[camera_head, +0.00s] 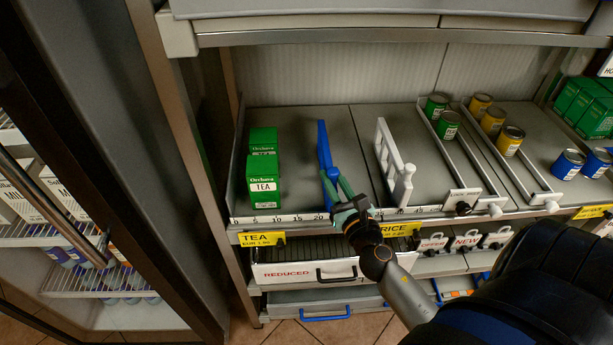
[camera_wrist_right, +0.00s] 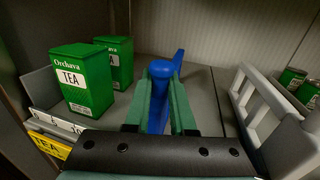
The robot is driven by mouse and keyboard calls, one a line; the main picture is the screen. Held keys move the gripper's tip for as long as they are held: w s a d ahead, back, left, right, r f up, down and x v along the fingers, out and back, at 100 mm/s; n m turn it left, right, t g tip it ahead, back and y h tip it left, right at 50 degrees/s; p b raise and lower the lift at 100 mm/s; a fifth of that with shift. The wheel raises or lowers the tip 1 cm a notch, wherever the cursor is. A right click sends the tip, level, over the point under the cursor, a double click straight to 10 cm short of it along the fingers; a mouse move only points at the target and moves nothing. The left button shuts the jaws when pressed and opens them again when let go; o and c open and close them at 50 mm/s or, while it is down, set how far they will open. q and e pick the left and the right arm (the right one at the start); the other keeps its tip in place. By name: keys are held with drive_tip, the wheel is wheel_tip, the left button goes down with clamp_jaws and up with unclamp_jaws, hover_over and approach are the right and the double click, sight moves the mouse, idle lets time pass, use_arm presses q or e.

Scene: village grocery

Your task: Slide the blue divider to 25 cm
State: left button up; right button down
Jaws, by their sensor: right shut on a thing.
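The blue divider (camera_head: 324,150) stands upright on the grey shelf, running front to back. My right gripper (camera_head: 342,203) is shut on its front end. In the right wrist view the blue divider (camera_wrist_right: 160,95) sits between the two green fingers (camera_wrist_right: 160,108). A scale strip (camera_head: 290,218) along the shelf's front edge shows 5, 10, 15 and 20 to the left of the gripper. The divider's front end is a little right of the 20 mark. The gripper hides the marks just right of 20. My left gripper is not in view.
Green tea boxes (camera_head: 263,180) stand left of the divider, with bare shelf between. A white divider (camera_head: 390,160) stands to the right, with a clear gap. Farther right are cans (camera_head: 448,124) between rails. Yellow price tags (camera_head: 262,239) hang below the front edge.

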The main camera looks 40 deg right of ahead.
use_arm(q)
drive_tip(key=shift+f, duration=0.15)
use_arm(e)
drive_tip(key=shift+s+d, duration=0.55)
drive_tip(key=shift+d, duration=0.35)
drive_tip(key=c, duration=1)
unclamp_jaws()
drive_tip(key=shift+c, duration=0.2)
use_arm(q)
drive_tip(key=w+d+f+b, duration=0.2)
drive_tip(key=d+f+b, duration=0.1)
drive_tip(key=b, duration=0.5)
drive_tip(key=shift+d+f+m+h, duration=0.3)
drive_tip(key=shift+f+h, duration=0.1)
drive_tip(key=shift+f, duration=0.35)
use_arm(e)
drive_tip(key=v, duration=1.2)
drive_tip(key=shift+s, duration=0.2)
